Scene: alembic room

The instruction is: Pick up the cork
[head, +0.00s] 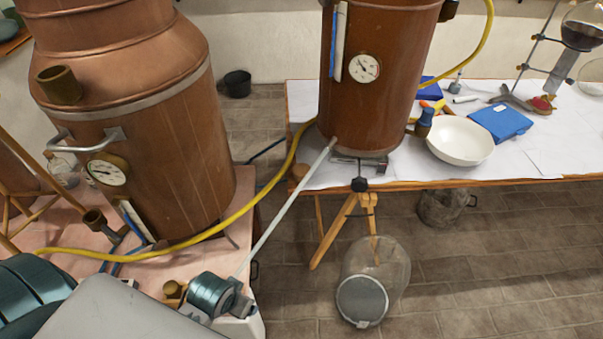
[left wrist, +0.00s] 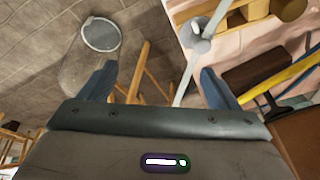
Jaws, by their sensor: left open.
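I cannot pick out a cork for certain in either view. My left gripper (left wrist: 158,72) is open and empty in the left wrist view, with its two blue fingers spread wide. A pale rod (left wrist: 181,82) and wooden legs (left wrist: 140,72) show beyond and between the fingers. Tan, rounded fittings (left wrist: 291,9) lie at the top right of that view; I cannot tell what they are made of. In the head view the left fingertips cannot be made out. My right gripper is in neither view.
A large copper still (head: 140,140) stands at left. A second copper vessel (head: 370,110) stands on the back table, beside a white bowl (head: 460,140) and blue box (head: 500,122). A yellow hose (head: 262,195) and pale rod (head: 290,208) cross between them. A glass jar (head: 390,262) is on the floor.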

